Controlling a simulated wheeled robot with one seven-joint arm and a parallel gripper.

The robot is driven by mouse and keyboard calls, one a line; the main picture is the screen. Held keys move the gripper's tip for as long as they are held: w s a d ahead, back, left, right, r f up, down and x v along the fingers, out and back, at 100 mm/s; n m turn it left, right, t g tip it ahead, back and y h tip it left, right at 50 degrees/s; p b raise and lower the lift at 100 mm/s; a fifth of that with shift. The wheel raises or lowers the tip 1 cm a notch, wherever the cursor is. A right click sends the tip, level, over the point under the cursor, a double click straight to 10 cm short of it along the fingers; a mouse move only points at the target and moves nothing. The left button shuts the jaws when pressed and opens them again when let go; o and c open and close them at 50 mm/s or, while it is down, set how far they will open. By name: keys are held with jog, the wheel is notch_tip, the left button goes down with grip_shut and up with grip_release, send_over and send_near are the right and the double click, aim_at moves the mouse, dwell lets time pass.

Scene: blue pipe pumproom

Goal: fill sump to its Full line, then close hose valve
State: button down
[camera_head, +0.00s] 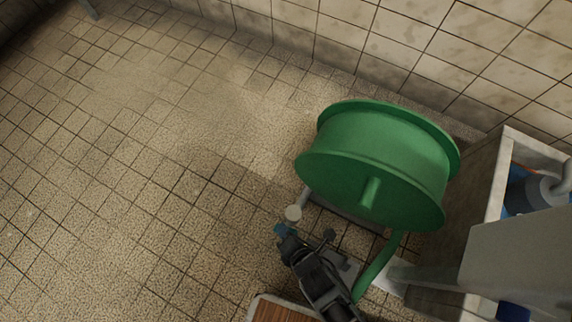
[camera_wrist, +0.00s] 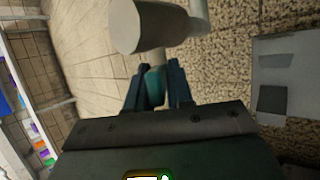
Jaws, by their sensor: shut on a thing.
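A pale, round-ended valve body (camera_head: 293,213) stands on a pipe at the left foot of the green hose reel. In the wrist view the pale valve body (camera_wrist: 140,27) is close, with a pipe leading off to the upper right. My gripper (camera_head: 283,231) is at the valve, and its dark blue fingers (camera_wrist: 155,90) are shut on a teal handle (camera_wrist: 153,86) below the valve body. An open white-rimmed box (camera_head: 496,180) at the right, possibly the sump, holds a grey rounded machine part (camera_head: 535,190). No Full line or water level can be made out.
The large green hose reel (camera_head: 375,165) stands right beside my arm. A green hose (camera_head: 378,270) runs down from it, close to my gripper's right. A wooden-topped edge (camera_head: 275,310) lies at the bottom. The tiled floor to the left is clear.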

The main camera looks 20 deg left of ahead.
jog(key=y+b, duration=0.2)
jog(key=m+t+y+b, duration=0.1)
jog(key=y+b, duration=0.1)
jog(key=f+m+t+y+b, duration=0.1)
jog(key=y+b, duration=0.1)
jog(key=shift+d+y+b, duration=0.25)
jog(key=shift+y+b, duration=0.05)
jog(key=shift+y, duration=0.1)
jog(key=shift+f+m+t+y, duration=0.15)
jog(key=shift+m+t+y, duration=0.25)
jog(key=shift+t+y, duration=0.3)
jog(key=shift+y, duration=0.6)
jog(key=c, duration=1.2)
grip_release()
jog(key=shift+o, duration=0.2)
